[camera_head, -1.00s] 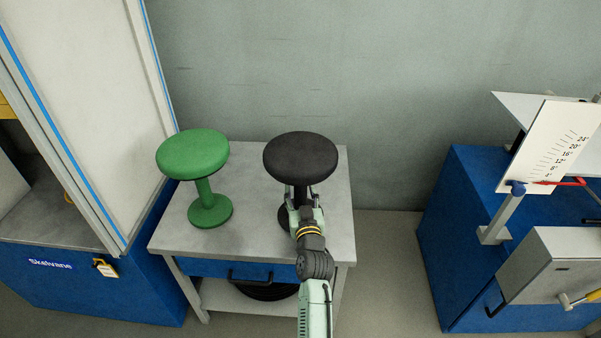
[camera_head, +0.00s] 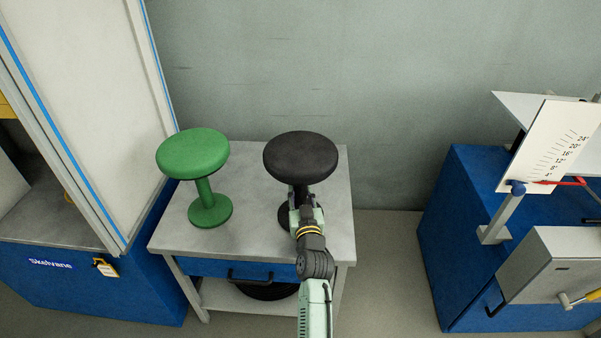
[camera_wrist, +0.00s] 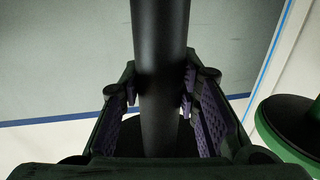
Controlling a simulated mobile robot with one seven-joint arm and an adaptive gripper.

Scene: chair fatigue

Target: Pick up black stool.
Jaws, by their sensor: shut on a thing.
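The black stool (camera_head: 300,157) stands upright on the grey table, its round seat on a thin column above a round base. My gripper (camera_head: 301,197) is at the column below the seat, reaching in from the front. In the wrist view the black column (camera_wrist: 160,70) runs between the two fingers of my gripper (camera_wrist: 160,105), which are shut on it. The stool's base is partly hidden behind my gripper in the head view.
A green stool (camera_head: 193,155) stands to the left on the same table (camera_head: 255,232). A tall cabinet (camera_head: 85,100) is close on the left. A blue machine (camera_head: 460,230) with a scale plate (camera_head: 552,148) stands at the right. A wall is behind the table.

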